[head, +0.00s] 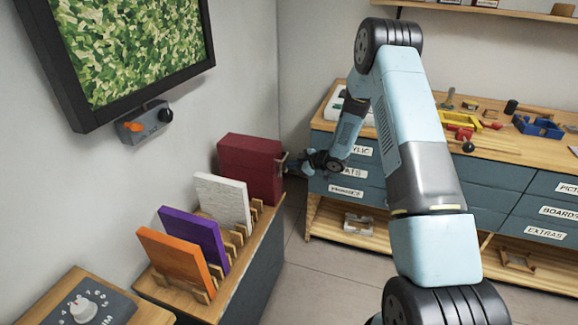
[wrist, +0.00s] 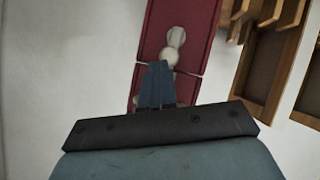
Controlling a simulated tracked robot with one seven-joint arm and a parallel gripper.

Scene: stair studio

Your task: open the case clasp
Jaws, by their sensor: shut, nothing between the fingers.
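A dark red case (head: 249,168) stands upright at the far end of the wooden-topped cabinet in the head view. It also shows in the wrist view (wrist: 194,40), with a seam across it. A pale rounded clasp (wrist: 172,45) sits on the case's face, across the seam. My gripper (head: 290,164) is at the case's right side in the head view. In the wrist view its blue-grey fingers (wrist: 156,68) are shut together and empty, with their tips at the clasp's lower end. I cannot tell whether they touch it.
White (head: 222,199), purple (head: 193,236) and orange (head: 174,258) panels stand in wooden slots beside the case. A workbench (head: 488,138) with tools and labelled drawers stands at the back right. A dial box (head: 90,304) is at the front left. Open floor (head: 320,275) lies between.

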